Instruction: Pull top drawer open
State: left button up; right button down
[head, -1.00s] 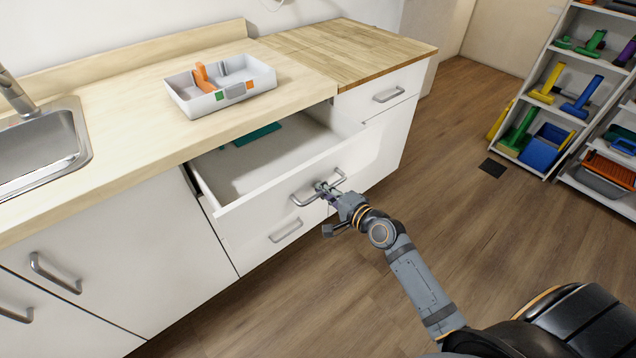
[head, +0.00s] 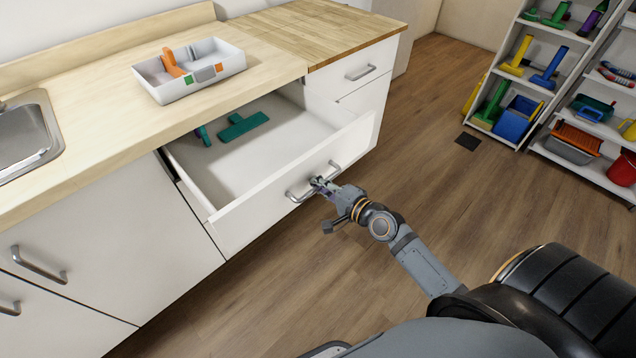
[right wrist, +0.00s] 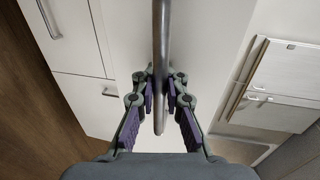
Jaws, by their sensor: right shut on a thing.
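The white top drawer (head: 245,208) under the wooden counter is pulled well out in the head view. Its metal bar handle (head: 297,197) is on the drawer front. My right gripper (head: 319,184) is shut on that handle, near its middle. In the right wrist view the handle (right wrist: 160,60) runs between the two purple-padded fingers of the gripper (right wrist: 160,92). Inside the drawer lie a green tool (head: 242,126) and another small dark green item (head: 203,136). My left gripper is not in view.
A tray with an orange-handled item (head: 205,85) stands on the counter. The sink (head: 30,135) is at left. Shelves with coloured tools (head: 530,75) stand at the back right.

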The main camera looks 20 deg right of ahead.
jog(key=shift+r, duration=0.1)
jog(key=c, duration=1.4)
grip_release()
jog(key=f+v, duration=0.2)
jog(key=v, duration=1.1)
jog(key=shift+s+f, duration=0.25)
jog(key=shift+f, duration=0.05)
